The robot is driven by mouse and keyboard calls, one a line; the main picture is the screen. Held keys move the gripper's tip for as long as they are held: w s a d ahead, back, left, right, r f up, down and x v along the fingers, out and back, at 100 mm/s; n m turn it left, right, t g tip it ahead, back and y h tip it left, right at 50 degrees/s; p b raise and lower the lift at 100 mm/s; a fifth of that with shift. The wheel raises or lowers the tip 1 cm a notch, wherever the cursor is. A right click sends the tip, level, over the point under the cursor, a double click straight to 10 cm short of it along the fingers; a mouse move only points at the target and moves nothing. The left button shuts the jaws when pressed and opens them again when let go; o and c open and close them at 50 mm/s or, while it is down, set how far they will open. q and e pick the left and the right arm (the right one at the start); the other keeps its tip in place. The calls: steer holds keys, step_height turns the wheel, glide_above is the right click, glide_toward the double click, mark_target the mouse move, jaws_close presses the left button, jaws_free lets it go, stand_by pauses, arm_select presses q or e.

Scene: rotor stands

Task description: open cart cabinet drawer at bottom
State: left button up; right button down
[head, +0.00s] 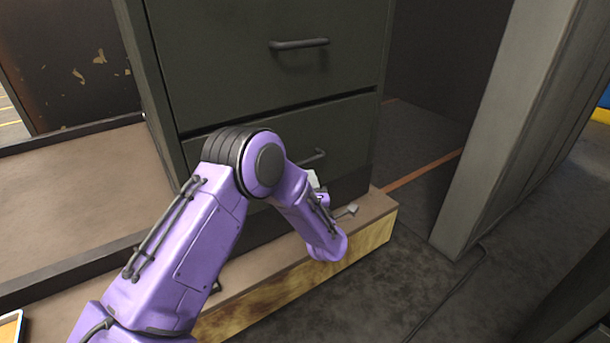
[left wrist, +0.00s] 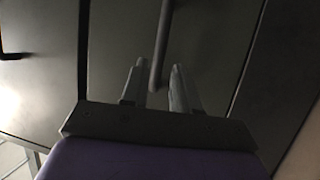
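The dark grey cart cabinet (head: 240,70) stands in the middle of the head view. Its bottom drawer (head: 345,130) looks closed, with a dark horizontal bar handle (head: 314,158) partly behind my left arm. My left arm reaches down in front of this drawer, and its wrist hides most of the gripper in the head view. In the left wrist view, my left gripper (left wrist: 155,88) has its two fingers apart. A dark handle bar (left wrist: 162,45) runs down the picture, its end lying in the gap between the fingertips. I cannot tell whether they touch it. My right gripper is out of view.
An upper drawer with its own bar handle (head: 299,44) sits above. The cabinet stands on a low base with a wooden front edge (head: 300,285). A tall grey panel (head: 500,130) stands to the right. Dark floor (head: 390,295) in front is clear.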

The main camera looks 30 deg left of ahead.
mark_target(305, 163)
arm_select(q)
steer(key=b+x, duration=0.1)
steer(key=x, duration=0.7)
steer(key=shift+w+a, duration=0.25)
steer(key=shift+c, duration=0.3)
steer(key=shift+d, duration=0.1)
jaws_close()
